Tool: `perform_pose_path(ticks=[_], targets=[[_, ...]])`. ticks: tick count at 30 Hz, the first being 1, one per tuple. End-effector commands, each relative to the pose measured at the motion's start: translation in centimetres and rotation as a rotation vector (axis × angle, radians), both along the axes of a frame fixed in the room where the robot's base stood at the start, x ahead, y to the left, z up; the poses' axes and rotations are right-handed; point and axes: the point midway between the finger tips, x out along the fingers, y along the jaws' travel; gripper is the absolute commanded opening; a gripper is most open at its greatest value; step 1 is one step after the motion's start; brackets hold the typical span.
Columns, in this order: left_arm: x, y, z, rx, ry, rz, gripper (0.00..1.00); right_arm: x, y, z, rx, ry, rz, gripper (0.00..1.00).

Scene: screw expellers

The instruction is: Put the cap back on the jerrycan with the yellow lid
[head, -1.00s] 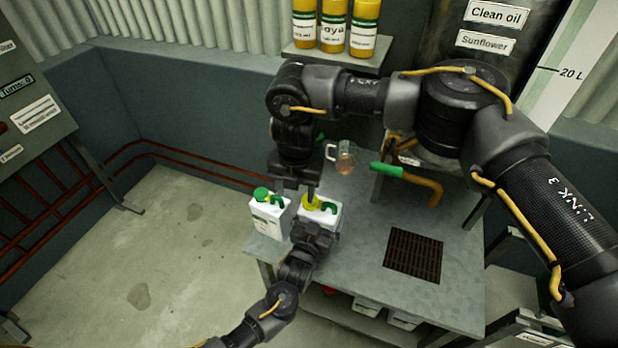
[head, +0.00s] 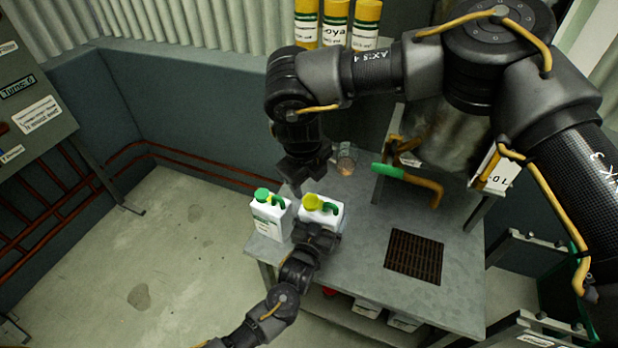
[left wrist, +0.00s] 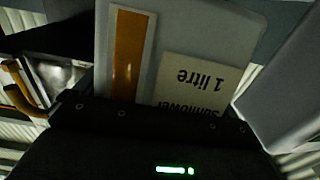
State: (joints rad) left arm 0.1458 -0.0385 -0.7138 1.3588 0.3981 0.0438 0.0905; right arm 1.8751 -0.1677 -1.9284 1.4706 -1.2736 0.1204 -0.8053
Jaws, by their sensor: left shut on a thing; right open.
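The jerrycan with the yellow lid (head: 326,213) stands upright on the metal bench in the head view. Its yellow cap (head: 312,202) sits at its mouth; whether it is screwed tight I cannot tell. My left gripper (head: 316,232) is shut on this jerrycan, seen from the front. In the left wrist view the jerrycan (left wrist: 180,30) fills the jaws, its "Sunflower 1 litre" label upside down. My right gripper (head: 299,190) is open and empty, just above and behind the yellow cap, apart from it.
A green-capped jerrycan (head: 270,216) stands close on the left. A glass jug (head: 346,160) stands behind. Yellow bottles (head: 336,24) stand on a shelf at the back.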

Motion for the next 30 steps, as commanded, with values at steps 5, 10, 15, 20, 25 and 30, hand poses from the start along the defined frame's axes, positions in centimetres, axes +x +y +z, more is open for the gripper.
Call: perform_pose_path(ticks=[5,10,15,20,25,30], targets=[[0.1,-0.1,0.4,-0.004,-0.007,0.000,0.32,0.4,-0.1,-2.1,-0.001,0.003,-0.002,0.56],[0.1,-0.1,0.4,-0.004,-0.007,0.000,0.32,1.0,-0.3,-4.6,-0.001,0.003,-0.002,0.56],[0.1,-0.1,0.4,-0.004,-0.007,0.000,0.32,1.5,-0.5,-6.5,0.000,0.000,-0.003,0.56],[0.1,-0.1,0.4,-0.004,-0.007,0.000,0.32,1.7,-0.5,-7.3,-0.001,0.000,-0.001,0.56],[0.1,-0.1,0.4,-0.004,-0.007,0.000,0.32,1.7,-0.5,-7.5,-0.001,0.000,-0.001,0.56],[0.1,-0.1,0.4,-0.004,-0.007,0.000,0.32,1.7,-0.5,-7.5,-0.001,0.000,-0.001,0.52]])
